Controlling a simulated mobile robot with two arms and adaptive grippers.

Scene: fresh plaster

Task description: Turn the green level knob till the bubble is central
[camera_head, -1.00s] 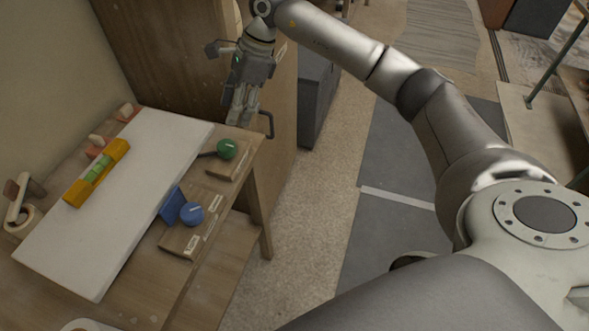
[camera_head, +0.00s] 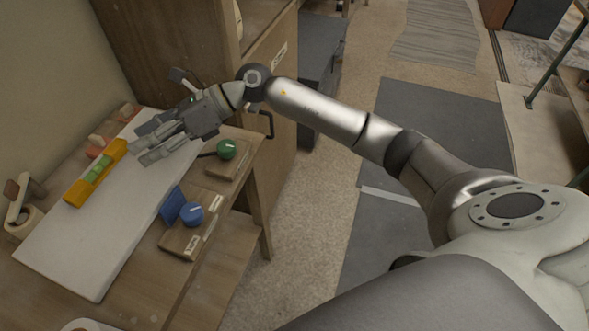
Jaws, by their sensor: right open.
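The green knob (camera_head: 227,149) stands on a small wooden block near the right end of the bench, with a dark rod reaching left from it. A yellow spirit level (camera_head: 78,190) with a green vial (camera_head: 98,168) lies on the white board (camera_head: 90,240). The bubble is too small to place. My right gripper (camera_head: 142,146) is open and empty over the far part of the board, between the level and the green knob, with its fingers pointing left. My left gripper is not in view.
A blue knob (camera_head: 191,214) with a blue plate (camera_head: 172,205) sits on a nearer wooden block. A wooden cabinet (camera_head: 165,40) stands behind the bench.

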